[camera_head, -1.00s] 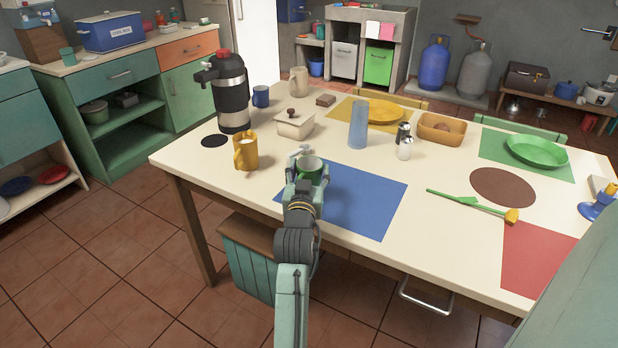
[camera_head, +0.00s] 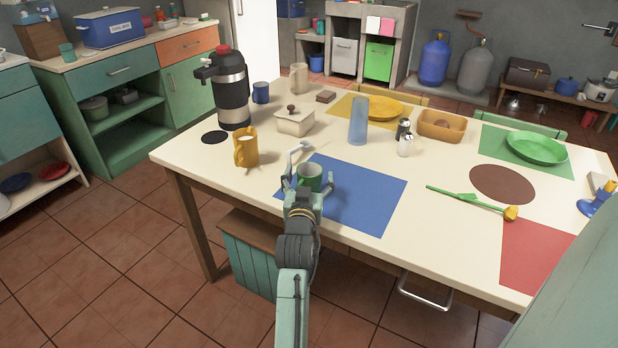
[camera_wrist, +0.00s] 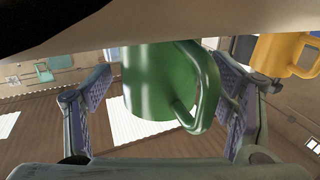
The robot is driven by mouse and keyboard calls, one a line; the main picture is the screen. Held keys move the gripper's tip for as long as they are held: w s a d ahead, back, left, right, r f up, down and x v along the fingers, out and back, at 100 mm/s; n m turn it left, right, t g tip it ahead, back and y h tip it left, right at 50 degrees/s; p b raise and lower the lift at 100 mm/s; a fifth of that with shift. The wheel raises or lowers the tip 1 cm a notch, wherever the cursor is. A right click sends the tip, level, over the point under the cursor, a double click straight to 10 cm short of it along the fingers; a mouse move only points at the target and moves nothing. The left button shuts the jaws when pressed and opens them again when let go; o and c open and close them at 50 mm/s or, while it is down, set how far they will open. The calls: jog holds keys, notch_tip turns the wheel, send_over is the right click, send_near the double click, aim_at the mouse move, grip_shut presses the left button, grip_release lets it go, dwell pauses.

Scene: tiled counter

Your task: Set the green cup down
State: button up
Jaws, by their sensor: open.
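The green cup (camera_head: 311,176) stands upright at the left part of the blue mat (camera_head: 365,205) on the table. My gripper (camera_head: 309,181) is around it with its fingers spread, one on each side. In the wrist view the cup (camera_wrist: 155,85) sits between the open fingers of my gripper (camera_wrist: 165,88), with gaps on both sides. Its handle (camera_wrist: 205,90) is towards the right finger there. The cup's base meets the table surface at the top of that view. The gripper partly hides the cup's lower part in the head view.
A yellow mug (camera_head: 246,151) stands to the left, and a white lidded dish (camera_head: 294,122) behind. A blue glass (camera_head: 358,121) is behind the mat. A black flask (camera_head: 231,95) stands at the left corner. The mat's right part is bare.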

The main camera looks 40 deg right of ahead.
jog(key=shift+r, duration=0.3)
jog(key=b+v, duration=0.2)
jog(key=v, duration=1)
